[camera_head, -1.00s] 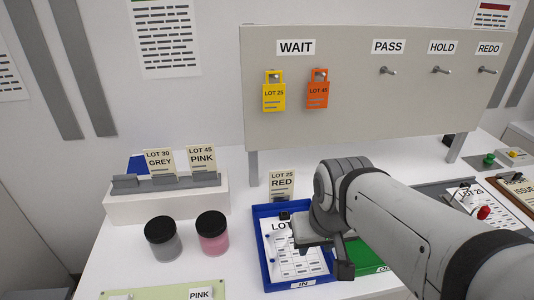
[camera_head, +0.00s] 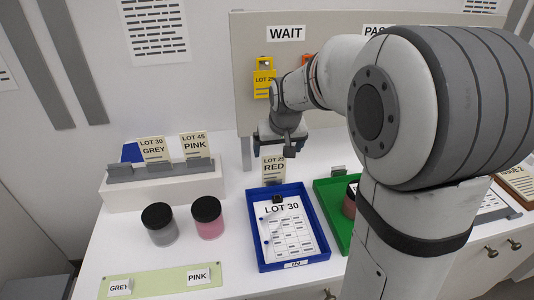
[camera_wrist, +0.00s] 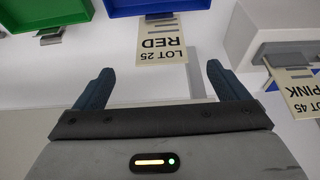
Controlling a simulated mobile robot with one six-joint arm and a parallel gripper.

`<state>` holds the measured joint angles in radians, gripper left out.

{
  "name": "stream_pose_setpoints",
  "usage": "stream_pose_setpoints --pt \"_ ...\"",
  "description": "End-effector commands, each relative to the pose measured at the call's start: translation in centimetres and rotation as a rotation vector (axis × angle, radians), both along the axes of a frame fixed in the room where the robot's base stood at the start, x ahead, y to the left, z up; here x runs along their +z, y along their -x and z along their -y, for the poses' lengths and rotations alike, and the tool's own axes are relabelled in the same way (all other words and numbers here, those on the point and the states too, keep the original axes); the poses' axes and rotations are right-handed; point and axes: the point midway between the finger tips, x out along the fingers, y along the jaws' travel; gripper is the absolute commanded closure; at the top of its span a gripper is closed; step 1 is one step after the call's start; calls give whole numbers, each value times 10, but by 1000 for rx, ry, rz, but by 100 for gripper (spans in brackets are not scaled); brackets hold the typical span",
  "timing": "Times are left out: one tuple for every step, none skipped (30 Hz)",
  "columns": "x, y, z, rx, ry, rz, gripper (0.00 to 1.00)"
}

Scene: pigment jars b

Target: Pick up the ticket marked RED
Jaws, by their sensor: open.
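The RED ticket (camera_head: 273,168) is a cream card reading LOT 25 RED. It stands upright behind the blue IN tray (camera_head: 257,235) in the head view. It shows upside down at the top middle of the wrist view (camera_wrist: 162,42), where its clip sits at the tray's edge. My gripper (camera_head: 277,150) is just above and behind the ticket in the head view. In the wrist view its two dark fingers (camera_wrist: 155,80) are spread apart, with the ticket between and beyond them. Nothing is held.
The GREY ticket (camera_head: 153,150) and PINK ticket (camera_head: 194,145) stand in a rack (camera_head: 160,180) at left. A green tray (camera_head: 330,205) is at right. The WAIT board (camera_head: 245,90) rises behind.

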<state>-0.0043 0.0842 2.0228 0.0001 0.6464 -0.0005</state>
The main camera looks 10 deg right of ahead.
Motion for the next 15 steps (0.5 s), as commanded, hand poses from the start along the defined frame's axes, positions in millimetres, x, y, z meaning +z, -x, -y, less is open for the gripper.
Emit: stream_pose_setpoints --pt "-2 -6 0 0 0 1 6" --pt "-4 -8 0 0 0 2 6" --pt "-7 -11 0 -1 0 3 6" --pt "-10 -12 0 -1 0 3 6" --pt "-13 -13 0 -1 0 2 6" --pt "-17 -15 0 -1 0 2 6" --pt "-20 -16 0 -1 0 3 6" --pt "-23 -17 0 -1 0 2 6" --pt "-27 -19 0 -1 0 2 6" --pt "-29 -20 0 -1 0 2 6" --pt "-32 -21 0 -1 0 2 6" --pt "-36 -23 0 -1 0 0 6" --pt "-40 -25 0 -1 0 0 6" --pt "-44 -26 -1 -1 0 0 6" --pt "-49 -29 -1 -1 0 0 6"
